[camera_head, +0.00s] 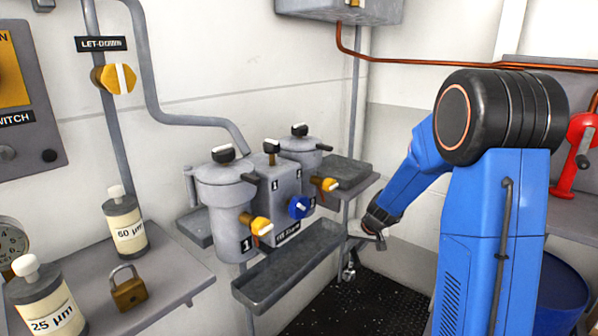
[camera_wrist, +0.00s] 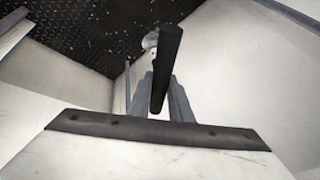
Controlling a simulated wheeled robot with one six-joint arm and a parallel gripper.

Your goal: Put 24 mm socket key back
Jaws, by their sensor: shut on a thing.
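My gripper (camera_head: 376,237) is right of the filter housings in the head view, low beside the end of the grey tray. In the wrist view its grey fingers (camera_wrist: 174,98) are shut on a dark bar, which I take to be the socket key (camera_wrist: 168,65). The bar stands long and narrow between the fingers, and a small pale part shows behind its far end. The size mark on the key cannot be read. No storage place for the key can be made out.
Two grey filter housings (camera_head: 223,205) with yellow and blue valve knobs stand at the wall above a long grey tray (camera_head: 290,268). A shelf at left holds bottles (camera_head: 125,225) and a brass padlock (camera_head: 128,290). A blue drum (camera_head: 563,300) stands at right. Black floor (camera_head: 350,305) shows below.

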